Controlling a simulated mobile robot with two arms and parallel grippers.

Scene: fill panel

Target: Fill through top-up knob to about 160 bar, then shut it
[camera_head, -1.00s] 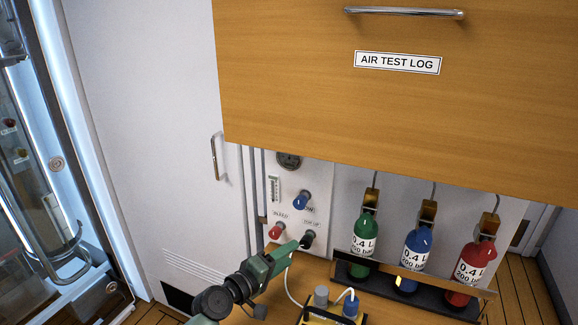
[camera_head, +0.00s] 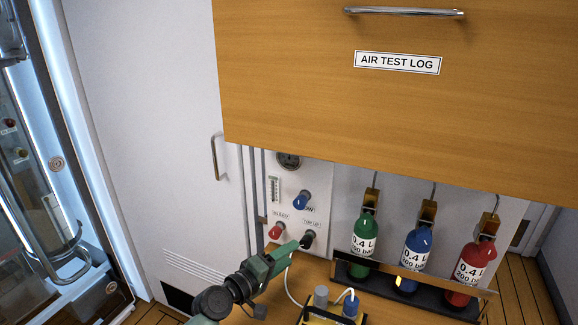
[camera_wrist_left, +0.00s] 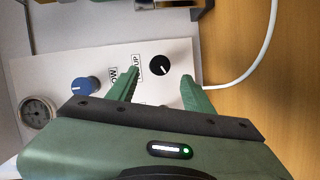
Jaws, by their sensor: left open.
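The fill panel (camera_head: 318,180) is white and stands behind the counter. Its black top-up knob (camera_head: 308,238) is at the lower right, above a white hose. A blue knob (camera_head: 301,200) and a red bleed knob (camera_head: 277,230) are beside it. The round gauge (camera_head: 289,161) is at the panel's top, partly cut off by the wooden front; its reading is too small to tell. My green left gripper (camera_head: 297,245) is by the black knob. In the left wrist view its open fingers (camera_wrist_left: 160,84) point toward the black knob (camera_wrist_left: 160,65), which shows beyond and between the tips.
Green (camera_head: 364,235), blue (camera_head: 416,258) and red (camera_head: 474,270) cylinders stand in a rack at right. A yellow-and-black unit (camera_head: 334,319) sits on the counter in front. A wooden front (camera_head: 400,100) labelled AIR TEST LOG overhangs the panel. The left wrist view shows the white hose (camera_wrist_left: 240,75).

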